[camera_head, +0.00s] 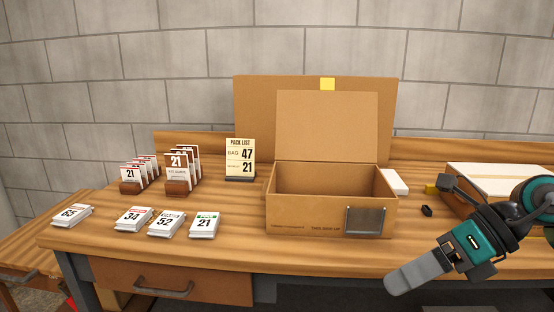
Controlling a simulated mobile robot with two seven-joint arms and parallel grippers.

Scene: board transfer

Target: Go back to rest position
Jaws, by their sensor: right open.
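My right gripper (432,245) reaches in from the right edge, in front of the table's right part. It is open, with a grey finger low in front of the table edge, and holds nothing that I can see. My left gripper is not in view. An open cardboard box (300,215) stands mid-table, lid raised, to the left of my right gripper and apart from it. Its inside looks empty, though the floor is partly hidden.
A wooden table (240,252) carries several numbered card stacks (204,226), card holders (176,188) and a pack list sign (240,158). A lidded box (500,180) stands behind my right arm. A white block (394,181) and a small black object (427,210) lie between the boxes.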

